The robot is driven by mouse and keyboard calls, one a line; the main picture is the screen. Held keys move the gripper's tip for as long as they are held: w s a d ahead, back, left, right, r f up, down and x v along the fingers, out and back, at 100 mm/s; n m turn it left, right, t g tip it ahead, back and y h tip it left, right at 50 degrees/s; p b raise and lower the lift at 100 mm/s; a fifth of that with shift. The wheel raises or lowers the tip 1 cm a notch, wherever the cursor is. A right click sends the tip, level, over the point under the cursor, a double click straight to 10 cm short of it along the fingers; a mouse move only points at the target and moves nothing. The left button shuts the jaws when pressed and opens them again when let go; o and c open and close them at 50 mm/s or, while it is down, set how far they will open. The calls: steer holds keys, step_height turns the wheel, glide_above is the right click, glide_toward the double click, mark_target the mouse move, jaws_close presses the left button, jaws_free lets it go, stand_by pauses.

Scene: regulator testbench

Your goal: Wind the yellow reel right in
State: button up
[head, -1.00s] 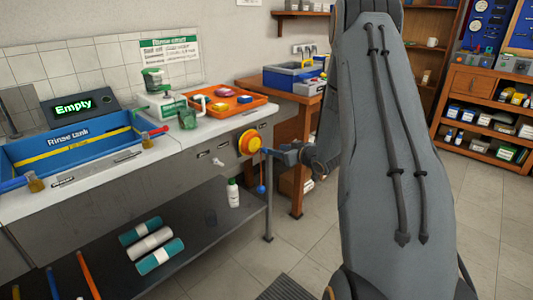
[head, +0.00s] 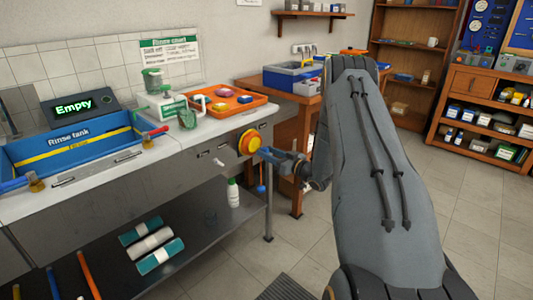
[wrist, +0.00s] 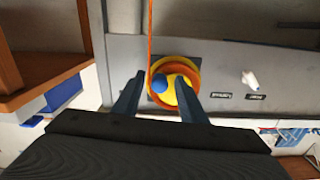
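The yellow reel (head: 250,142) is a round disc with an orange rim on the front of the bench, near its right corner. In the wrist view the reel (wrist: 180,92) lies ahead of my gripper, with a blue ball-shaped knob (wrist: 159,85) in front of its face. An orange cord (wrist: 150,40) runs from its edge. My gripper (head: 265,154) is just right of the reel in the head view. In the wrist view my gripper (wrist: 160,82) is open, its fingers apart with the knob between them. Contact cannot be told.
The bench has a blue rinse tank (head: 75,147), an "Empty" display (head: 75,106) and an orange tray (head: 230,102). A white bottle (head: 233,192) and rolls (head: 152,243) stand or lie on its lower shelf. A wooden table (head: 285,90) is behind. The floor at right is clear.

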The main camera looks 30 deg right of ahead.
steer(key=shift+w+a, duration=0.1)
steer(key=shift+w, duration=0.25)
steer(key=c, duration=1)
steer(key=shift+a, duration=0.15)
jaws_close()
